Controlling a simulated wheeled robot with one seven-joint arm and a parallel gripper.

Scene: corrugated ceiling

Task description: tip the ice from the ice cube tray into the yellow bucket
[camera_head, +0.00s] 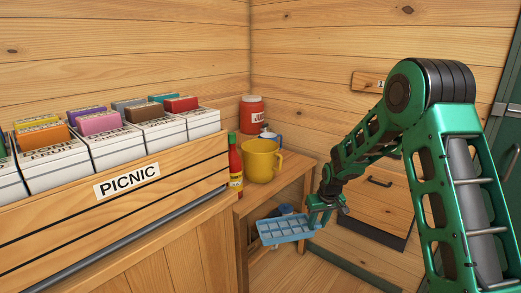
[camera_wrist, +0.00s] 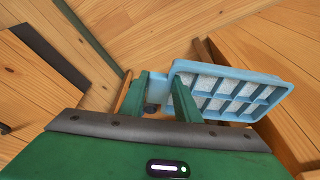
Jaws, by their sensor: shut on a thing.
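The light blue ice cube tray (camera_head: 284,230) hangs in the air in front of the small wooden side table, below the table top's height in the picture. My gripper (camera_head: 319,206) is shut on the tray's right end. In the wrist view my gripper (camera_wrist: 168,92) pinches a tab at the end of the tray (camera_wrist: 262,82). Whitish ice shows in the tray's compartments. The yellow bucket (camera_head: 261,162), with a handle on its right, stands upright on the side table, above and left of the tray in the picture. Its inside is mostly hidden.
A wooden PICNIC crate (camera_head: 75,215) of cartons fills the left. Wooden walls close off the back.

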